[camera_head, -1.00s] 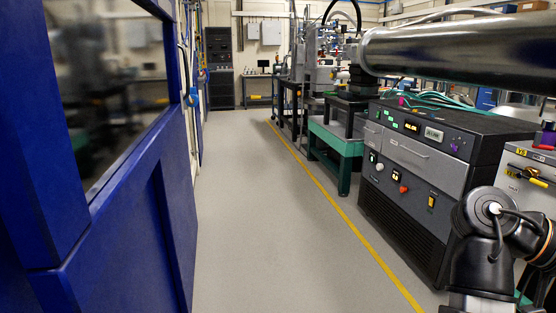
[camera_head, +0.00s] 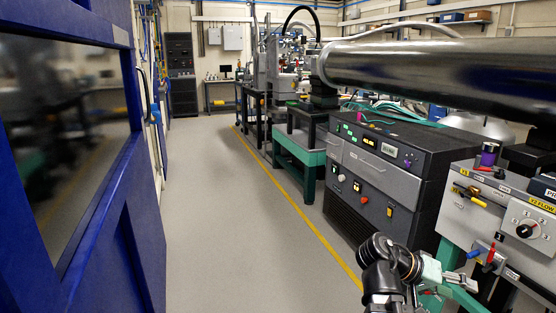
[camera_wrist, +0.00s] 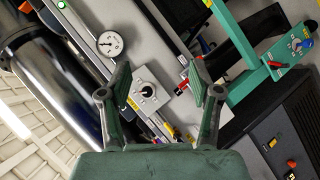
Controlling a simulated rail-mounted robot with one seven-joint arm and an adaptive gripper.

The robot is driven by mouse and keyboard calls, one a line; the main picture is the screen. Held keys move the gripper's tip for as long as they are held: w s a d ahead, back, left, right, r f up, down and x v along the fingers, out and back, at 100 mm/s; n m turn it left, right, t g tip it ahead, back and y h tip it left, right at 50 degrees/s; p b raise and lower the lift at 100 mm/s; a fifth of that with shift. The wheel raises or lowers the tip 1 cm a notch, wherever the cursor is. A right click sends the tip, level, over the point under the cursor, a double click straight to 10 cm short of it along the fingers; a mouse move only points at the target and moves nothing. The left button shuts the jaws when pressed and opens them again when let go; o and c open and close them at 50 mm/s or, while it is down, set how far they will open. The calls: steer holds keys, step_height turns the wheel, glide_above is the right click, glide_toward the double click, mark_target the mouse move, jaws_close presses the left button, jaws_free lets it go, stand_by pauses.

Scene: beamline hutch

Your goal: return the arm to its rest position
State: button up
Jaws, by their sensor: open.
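My arm shows at the lower right of the head view as black, rounded joints (camera_head: 385,262), in front of the grey rack and the labelled control panel. My gripper (camera_wrist: 160,88) shows clearly in the wrist view. Its two dark green finger pads stand wide apart with nothing held between them. Beyond the gap is a light panel with a black rotary knob (camera_wrist: 148,91). The same kind of knob (camera_head: 525,231) is on the control panel at the right of the head view. I cannot tell the distance from the fingers to the panel.
A large metal pipe (camera_head: 430,70) runs above the dark equipment rack (camera_head: 385,170). The control panel (camera_head: 480,215) has coloured handles and a purple cup (camera_head: 489,153). A blue framed door (camera_head: 105,205) lines the left. The grey aisle floor (camera_head: 215,200) is clear.

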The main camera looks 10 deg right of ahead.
steer(key=w+a+f+n+y+p, duration=0.15)
steer(key=a+f+p, duration=0.25)
steer(key=f, duration=0.4)
steer(key=a+f+n+y+p, duration=0.3)
steer(key=a+f+p, duration=0.15)
steer(key=f, duration=0.25)
steer(key=w+a+f+n+y+p, duration=0.1)
steer(key=a+f+n+y+p, duration=0.2)
steer(key=f, duration=0.5)
steer(key=s+a+f+g+y+p, duration=0.1)
steer(key=s+a+f+p, duration=0.2)
steer(key=s+a, duration=0.3)
steer(key=s+a+f+g+y+p, duration=0.1)
steer(key=s+a+f+p, duration=0.3)
steer(key=s, duration=0.6)
steer(key=s+a+f+n+g+y+p, duration=0.1)
steer(key=s+a+f+y+p, duration=0.2)
steer(key=s+a+p, duration=0.4)
steer(key=shift+s+a+f+g, duration=0.3)
steer(key=shift+s+a+f, duration=0.25)
steer(key=shift+a, duration=0.3)
